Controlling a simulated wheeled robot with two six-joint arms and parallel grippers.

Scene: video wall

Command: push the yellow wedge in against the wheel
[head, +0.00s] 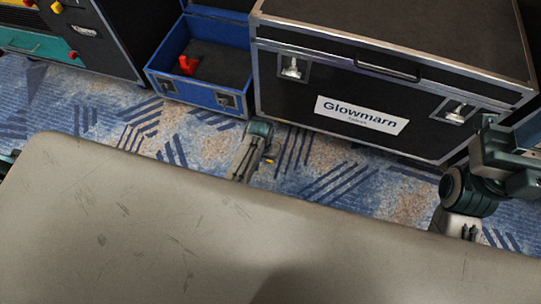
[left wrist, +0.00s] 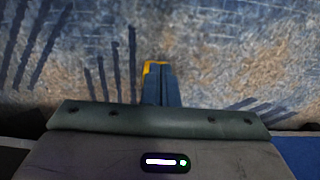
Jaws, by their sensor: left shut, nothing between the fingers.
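The yellow wedge shows only as a small yellow patch (left wrist: 152,67) in the left wrist view, at the tips of my shut fingers, which hide most of it. I cannot tell whether they touch it. A tiny yellow spot (head: 268,160) shows beside my left arm's end in the head view. My left gripper (left wrist: 161,70) points at the carpet, shut and empty. In the head view its end (head: 264,151) is low in front of the cases. No wheel can be made out in either view. My right arm is at the right edge; its fingers do not show.
A large black Glowmarn case (head: 300,80) with metal edges stands just beyond my left arm. An open blue case (head: 180,88) with a red object (head: 187,65) is left of it. A dark cabinet (head: 105,40) stands far left. Patterned carpet (head: 100,115) lies clear in front.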

